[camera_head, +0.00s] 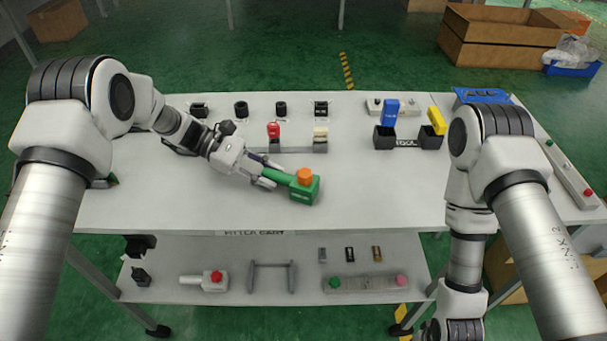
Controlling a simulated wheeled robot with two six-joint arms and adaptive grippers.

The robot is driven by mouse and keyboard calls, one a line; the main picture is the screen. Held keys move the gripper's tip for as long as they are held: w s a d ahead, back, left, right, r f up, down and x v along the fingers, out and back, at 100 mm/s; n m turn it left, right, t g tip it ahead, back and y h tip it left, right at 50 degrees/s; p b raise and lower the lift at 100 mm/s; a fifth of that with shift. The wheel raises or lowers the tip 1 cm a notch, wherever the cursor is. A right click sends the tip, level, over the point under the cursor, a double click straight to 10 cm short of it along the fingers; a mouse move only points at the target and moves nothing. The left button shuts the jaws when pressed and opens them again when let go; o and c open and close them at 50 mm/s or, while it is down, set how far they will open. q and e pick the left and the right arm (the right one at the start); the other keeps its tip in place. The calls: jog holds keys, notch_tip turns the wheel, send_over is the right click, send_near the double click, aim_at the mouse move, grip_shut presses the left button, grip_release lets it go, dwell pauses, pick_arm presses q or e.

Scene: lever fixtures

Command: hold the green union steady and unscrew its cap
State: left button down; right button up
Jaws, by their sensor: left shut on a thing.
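The green union (304,191) is a green block with a green shank on its left side, on or just above the white table top. An orange cap (305,175) sits on top of the block. My left gripper (268,177) comes in from the left and is shut on the shank of the green union. Nothing touches the orange cap. My right arm hangs down at the right, in front of the table. Its gripper is out of the picture below.
The white table (200,208) has free room left and right of the union. Behind it stand a red-topped fixture (273,130), black holders with a blue block (390,112) and a yellow block (437,120). A lower shelf (300,300) carries several parts.

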pick_arm(q)
jog(key=c, duration=0.8)
grip_release()
